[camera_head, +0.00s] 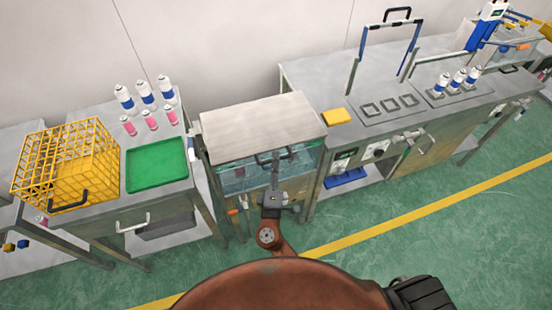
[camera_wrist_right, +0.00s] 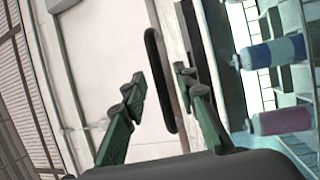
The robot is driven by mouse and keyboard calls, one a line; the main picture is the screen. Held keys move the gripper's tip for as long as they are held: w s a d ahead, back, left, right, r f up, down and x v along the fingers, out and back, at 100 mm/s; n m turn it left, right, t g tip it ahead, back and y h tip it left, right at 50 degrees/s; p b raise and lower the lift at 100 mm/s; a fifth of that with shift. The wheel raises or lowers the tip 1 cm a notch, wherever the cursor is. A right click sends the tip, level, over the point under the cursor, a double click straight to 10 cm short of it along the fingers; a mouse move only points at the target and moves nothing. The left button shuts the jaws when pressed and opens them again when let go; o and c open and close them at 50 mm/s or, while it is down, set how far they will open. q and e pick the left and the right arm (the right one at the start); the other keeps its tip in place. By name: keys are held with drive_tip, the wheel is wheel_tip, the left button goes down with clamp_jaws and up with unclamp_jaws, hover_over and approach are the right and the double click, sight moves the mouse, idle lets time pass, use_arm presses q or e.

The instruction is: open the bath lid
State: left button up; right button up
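The bath (camera_head: 232,178) is a glass-walled tank of bluish water in the middle of the head view. Its pale metal lid (camera_head: 262,122) lies flat over the top, shut. A dark bar handle (camera_head: 262,157) sits at the lid's front edge and shows upright in the right wrist view (camera_wrist_right: 158,78). My right gripper (camera_head: 278,160) is at this handle. In the wrist view its green fingers (camera_wrist_right: 160,85) are apart, one on each side of the bar, with gaps visible. My left gripper is not in view.
Left of the bath, a table holds a yellow crate (camera_head: 62,168), a green tray (camera_head: 157,165) and several cans (camera_head: 146,92). Right of it, a bench (camera_head: 318,76) bears a yellow block (camera_head: 336,116) and cans (camera_head: 457,81). Blue and pink cans (camera_wrist_right: 275,52) show behind the bath's glass.

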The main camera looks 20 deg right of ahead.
drive_tip(key=shift+w+d, duration=0.2)
drive_tip(key=shift+w, duration=0.35)
clamp_jaws()
idle(0.4)
